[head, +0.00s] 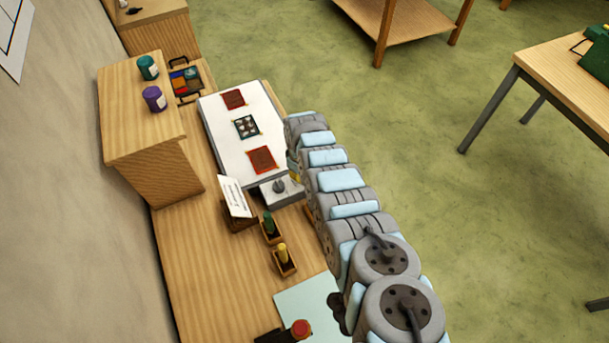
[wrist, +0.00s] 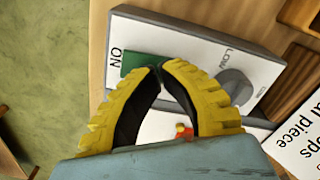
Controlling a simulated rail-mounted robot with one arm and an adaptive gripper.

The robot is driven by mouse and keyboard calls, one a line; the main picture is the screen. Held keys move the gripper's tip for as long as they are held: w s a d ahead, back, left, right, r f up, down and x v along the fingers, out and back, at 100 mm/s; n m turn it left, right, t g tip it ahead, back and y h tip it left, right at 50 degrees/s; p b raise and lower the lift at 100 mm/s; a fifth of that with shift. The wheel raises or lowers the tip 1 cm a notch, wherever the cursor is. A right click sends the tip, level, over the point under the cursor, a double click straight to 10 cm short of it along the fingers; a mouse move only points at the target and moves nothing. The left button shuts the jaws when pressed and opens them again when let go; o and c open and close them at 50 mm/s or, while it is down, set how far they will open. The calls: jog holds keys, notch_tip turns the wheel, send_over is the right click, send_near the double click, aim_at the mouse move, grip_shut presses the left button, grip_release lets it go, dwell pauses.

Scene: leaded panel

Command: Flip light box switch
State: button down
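The light box (head: 222,142) is a white-topped slab on the wooden bench in the head view, with small coloured panels on it. Its control panel (wrist: 256,62) fills much of the wrist view, with an "ON" label, a green patch (wrist: 136,64) and a grey knob (wrist: 236,86) near "LOW". My gripper (wrist: 161,68) is over this panel, its yellow fingertips together at the green patch. No object shows between the tips; whether they touch the panel is unclear. A small red and yellow part (wrist: 183,131) shows between the fingers. The switch itself is partly hidden by the fingers.
A white card on a stand (head: 235,197) is beside the control panel; it also shows in the wrist view (wrist: 301,138). Two small holders with green (head: 268,224) and yellow (head: 283,255) tools stand nearby. Purple (head: 154,99) and teal (head: 148,68) jars sit on a raised shelf.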

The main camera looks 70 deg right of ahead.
jog(key=shift+r+p, duration=3.15)
jog(key=shift+r, duration=0.05)
